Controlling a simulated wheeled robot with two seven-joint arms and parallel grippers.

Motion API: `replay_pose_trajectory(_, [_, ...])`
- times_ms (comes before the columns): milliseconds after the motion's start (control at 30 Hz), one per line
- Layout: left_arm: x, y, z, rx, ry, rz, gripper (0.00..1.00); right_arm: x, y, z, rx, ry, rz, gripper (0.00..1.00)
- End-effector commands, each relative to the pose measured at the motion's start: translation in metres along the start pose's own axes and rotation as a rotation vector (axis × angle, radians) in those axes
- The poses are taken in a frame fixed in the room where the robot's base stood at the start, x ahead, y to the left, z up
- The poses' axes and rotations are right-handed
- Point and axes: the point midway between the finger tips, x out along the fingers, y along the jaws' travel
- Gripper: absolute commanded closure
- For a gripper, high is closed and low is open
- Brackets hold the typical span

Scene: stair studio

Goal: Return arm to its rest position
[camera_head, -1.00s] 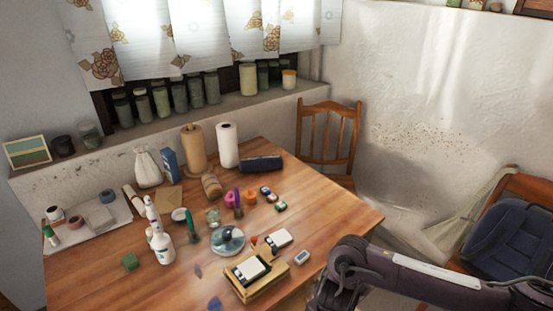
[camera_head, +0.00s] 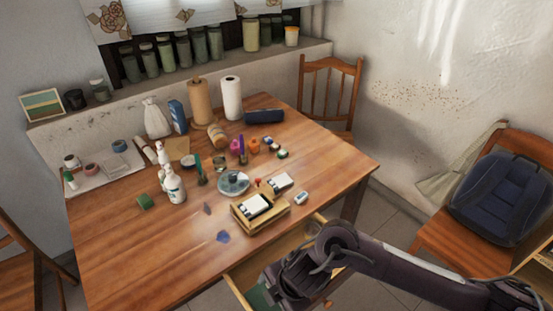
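My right arm (camera_head: 420,275) comes in from the lower right. It bends at a dark joint (camera_head: 336,240) in front of the wooden table (camera_head: 130,250), and a link runs down and left from there, over an open drawer (camera_head: 238,283) at the table's front. The fingers of my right gripper do not show. My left arm and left gripper are not in view.
A wooden box with cards (camera_head: 262,224), a disc (camera_head: 233,184), a spray bottle (camera_head: 174,186) and paper rolls (camera_head: 231,98) stand on the table. A chair with a dark blue backpack (camera_head: 500,200) stands at right. Bare floor lies between table and chair.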

Motion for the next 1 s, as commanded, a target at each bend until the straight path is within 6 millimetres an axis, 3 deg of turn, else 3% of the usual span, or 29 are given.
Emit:
replay_pose_trajectory(100, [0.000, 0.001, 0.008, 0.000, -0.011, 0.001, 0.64, -0.006, 0.018, -0.036, 0.081, 0.065, 0.111, 0.26])
replay_pose_trajectory(267, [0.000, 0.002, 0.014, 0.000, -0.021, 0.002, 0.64, -0.036, 0.054, -0.069, 0.320, 0.138, 0.304, 0.26])
replay_pose_trajectory(367, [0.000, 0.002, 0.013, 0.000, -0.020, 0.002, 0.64, -0.063, 0.069, -0.062, 0.553, 0.150, 0.407, 0.26])
replay_pose_trajectory(467, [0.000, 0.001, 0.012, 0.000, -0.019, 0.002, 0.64, -0.086, 0.067, -0.033, 0.817, 0.125, 0.468, 0.26])
replay_pose_trajectory(567, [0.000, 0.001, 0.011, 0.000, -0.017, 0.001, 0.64, -0.102, 0.046, 0.007, 1.086, 0.068, 0.485, 0.26])
replay_pose_trajectory(700, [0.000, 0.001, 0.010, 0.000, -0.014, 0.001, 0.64, -0.115, 0.002, 0.051, 1.374, -0.021, 0.462, 0.26])
replay_pose_trajectory(1000, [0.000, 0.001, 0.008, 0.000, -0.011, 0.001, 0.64, -0.131, -0.090, 0.098, 1.767, -0.185, 0.367, 0.26])
